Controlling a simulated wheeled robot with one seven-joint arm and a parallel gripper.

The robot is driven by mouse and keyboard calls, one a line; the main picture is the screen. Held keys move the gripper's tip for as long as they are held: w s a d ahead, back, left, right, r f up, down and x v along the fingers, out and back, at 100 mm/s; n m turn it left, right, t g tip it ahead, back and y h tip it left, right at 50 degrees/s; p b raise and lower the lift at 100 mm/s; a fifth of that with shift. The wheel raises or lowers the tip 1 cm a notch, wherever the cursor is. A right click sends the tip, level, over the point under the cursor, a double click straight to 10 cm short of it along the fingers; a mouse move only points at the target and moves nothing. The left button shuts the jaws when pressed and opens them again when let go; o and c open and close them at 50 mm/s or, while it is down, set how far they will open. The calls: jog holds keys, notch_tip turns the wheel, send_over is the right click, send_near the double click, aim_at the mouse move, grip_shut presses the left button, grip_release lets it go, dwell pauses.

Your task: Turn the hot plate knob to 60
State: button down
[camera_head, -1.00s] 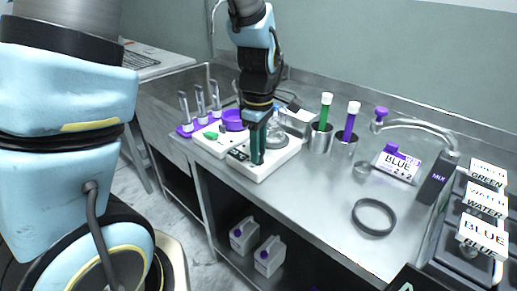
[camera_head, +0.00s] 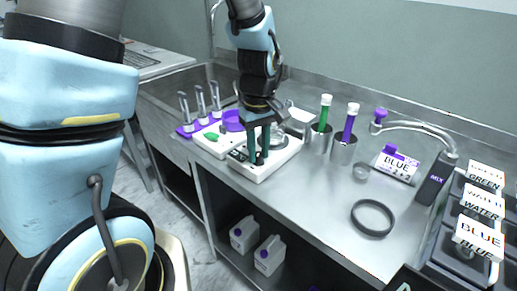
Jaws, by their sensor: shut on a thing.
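The hot plate (camera_head: 265,172) is a white box on the steel counter, with a dark marked panel on its front left. Its dark knob (camera_head: 259,159) shows low between the fingers of my gripper (camera_head: 258,157). My gripper points straight down and is shut on the knob, one green finger on each side. A clear glass vessel stands on the plate behind the fingers, partly hidden. The knob's pointer and the number it is at are too small to read.
A white scale-like device (camera_head: 210,143) with a green item stands left of the hot plate. A purple rack (camera_head: 187,131) is farther left. Steel cups (camera_head: 343,149) with green and purple tubes stand to the right.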

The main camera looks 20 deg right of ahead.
jog(key=m, duration=0.4)
jog(key=shift+m, duration=0.3)
jog(key=m+p, duration=0.1)
jog(key=m, duration=0.3)
jog(key=shift+m, duration=0.3)
jog(key=m+p, duration=0.1)
jog(key=m, duration=0.3)
jog(key=shift+r, duration=0.1)
jog(key=shift+m+p, duration=0.75)
jog(key=shift+m, duration=1.25)
jog(key=c, duration=0.6)
grip_release()
